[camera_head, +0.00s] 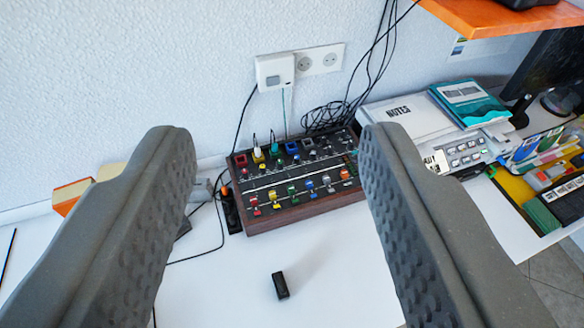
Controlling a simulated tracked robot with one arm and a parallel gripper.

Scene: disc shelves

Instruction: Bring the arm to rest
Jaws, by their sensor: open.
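My gripper (278,150) shows as two large grey fingers with dimpled inner pads, one on each side of the picture. The fingers stand wide apart, and nothing is held between them. They are above a white desk (330,262). Between them, farther off, I see a mixer-like control box (294,180) with wooden sides and coloured knobs. A small black block (281,286) lies on the desk nearer to me, apart from both fingers.
Cables (335,112) hang by a wall socket (320,60). To the right are a notes binder (405,118), a teal book (468,100), a yellow organiser tray (512,189) and a monitor (560,65). An orange shelf (490,18) juts out at upper right. Front desk is mostly clear.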

